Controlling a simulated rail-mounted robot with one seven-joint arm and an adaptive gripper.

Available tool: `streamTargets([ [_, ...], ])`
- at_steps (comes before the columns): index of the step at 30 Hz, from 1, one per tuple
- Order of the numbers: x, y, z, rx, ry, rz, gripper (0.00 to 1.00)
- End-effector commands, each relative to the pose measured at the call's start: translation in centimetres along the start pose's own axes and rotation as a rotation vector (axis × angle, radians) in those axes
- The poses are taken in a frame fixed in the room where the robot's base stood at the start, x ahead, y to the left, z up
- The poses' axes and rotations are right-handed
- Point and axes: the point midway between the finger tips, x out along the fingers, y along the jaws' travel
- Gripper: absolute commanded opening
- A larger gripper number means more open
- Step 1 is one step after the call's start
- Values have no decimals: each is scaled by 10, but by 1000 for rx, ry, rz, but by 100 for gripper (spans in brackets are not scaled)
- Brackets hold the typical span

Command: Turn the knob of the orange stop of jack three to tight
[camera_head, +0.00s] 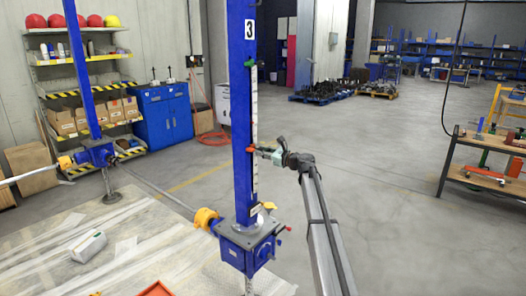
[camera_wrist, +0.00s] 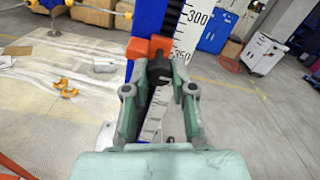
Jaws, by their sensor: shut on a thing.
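Jack three is a blue column (camera_head: 244,110) with a number 3 plate near its top. A white scale strip (camera_head: 254,105) runs along its side. The orange stop (camera_head: 250,149) sits partway up the column; in the wrist view its orange body (camera_wrist: 137,48) is beside the scale, near the 350 mark. Its dark knob (camera_wrist: 158,74) faces the wrist camera. My gripper (camera_head: 266,151) reaches in from the right; in the wrist view its green fingers are shut on the knob, one on each side. The fingers partly hide the knob and stop.
A green stop (camera_head: 249,63) sits higher on the same column. A yellow-orange coupling (camera_head: 205,217) and a blue gearbox (camera_head: 247,245) are at its foot. Another jack (camera_head: 97,153) stands to the left. The floor to the right is mostly clear.

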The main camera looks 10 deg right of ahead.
Motion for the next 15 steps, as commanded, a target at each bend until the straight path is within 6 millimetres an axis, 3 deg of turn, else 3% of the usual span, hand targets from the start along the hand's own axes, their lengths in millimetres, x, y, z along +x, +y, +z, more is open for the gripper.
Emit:
streamTargets([
  [13,1,-1,1,10,-2,-2,0],
  [14,1,-1,1,10,-2,-2,35],
  [15,1,-1,1,10,-1,-1,50],
])
